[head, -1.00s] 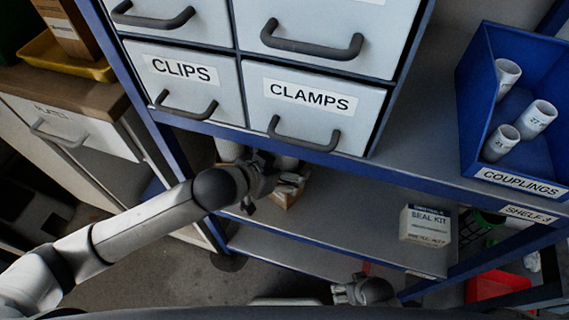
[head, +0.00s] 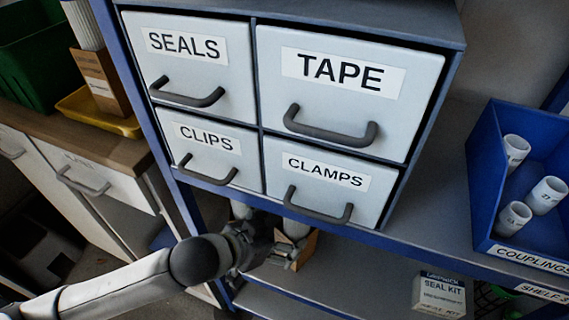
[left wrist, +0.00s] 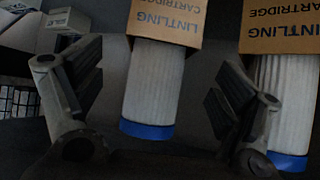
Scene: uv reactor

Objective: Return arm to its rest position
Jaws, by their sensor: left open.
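My left arm comes in from the left in the head view. Its gripper (head: 284,254) is at the shelf opening below the drawer unit, in front of a brown carton (head: 307,247) and white cylinders. In the left wrist view the left gripper (left wrist: 160,115) is open. A white pleated cartridge (left wrist: 152,85) with a blue end cap, in a carton marked LINTLING CARTRIDGE (left wrist: 165,22), shows between its fingers. I cannot tell whether the fingers touch it. A second cartridge (left wrist: 283,100) is partly behind the right finger. My right gripper is not in view.
The drawer unit (head: 258,115) with SEALS, TAPE, CLIPS and CLAMPS drawers stands just above the gripper. A blue COUPLINGS bin (head: 483,180) is at the right. A SEAL KIT box (head: 438,295) is on the lower shelf. A side counter (head: 125,155) is at the left.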

